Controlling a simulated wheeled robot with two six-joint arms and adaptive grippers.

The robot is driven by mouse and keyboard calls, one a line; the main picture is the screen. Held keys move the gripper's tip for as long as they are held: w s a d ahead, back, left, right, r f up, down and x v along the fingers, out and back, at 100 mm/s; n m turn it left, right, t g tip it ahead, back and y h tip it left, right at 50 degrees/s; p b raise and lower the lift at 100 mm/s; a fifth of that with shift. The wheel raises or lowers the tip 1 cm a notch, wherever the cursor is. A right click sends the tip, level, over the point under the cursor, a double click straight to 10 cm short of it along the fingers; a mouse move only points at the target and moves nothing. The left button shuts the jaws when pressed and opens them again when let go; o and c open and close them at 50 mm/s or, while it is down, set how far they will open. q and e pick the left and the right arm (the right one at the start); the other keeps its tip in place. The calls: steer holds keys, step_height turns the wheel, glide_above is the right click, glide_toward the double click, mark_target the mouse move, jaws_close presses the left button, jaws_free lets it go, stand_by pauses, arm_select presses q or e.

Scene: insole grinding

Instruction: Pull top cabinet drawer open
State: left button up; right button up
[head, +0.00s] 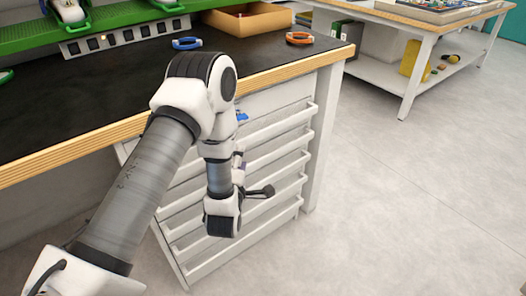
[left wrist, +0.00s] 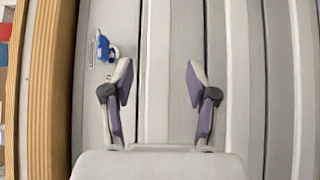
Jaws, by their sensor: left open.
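The white drawer cabinet (head: 305,185) stands under the workbench, with several drawers that have long pale handle strips. All drawers look shut. The top drawer's handle strip (head: 290,122) is partly hidden behind my left arm. My left gripper (head: 240,162) is at the cabinet front, mostly hidden by its own wrist in the head view. In the left wrist view, the left gripper (left wrist: 158,78) is open, its two fingers spread on either side of a pale handle strip (left wrist: 155,35). Contact cannot be told. My right gripper is not in view.
A blue key or lock piece (left wrist: 105,47) sits on the top panel, close to one finger. The black workbench (head: 95,95) with a wooden edge overhangs the cabinet. The floor (head: 400,200) to the right is clear. A second table (head: 425,25) stands behind.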

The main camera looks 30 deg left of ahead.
mark_target(246, 142)
arm_select(q)
steer(key=x, duration=0.7)
steer(key=shift+w+a, duration=0.15)
steer(key=shift+w, duration=0.25)
jaws_close()
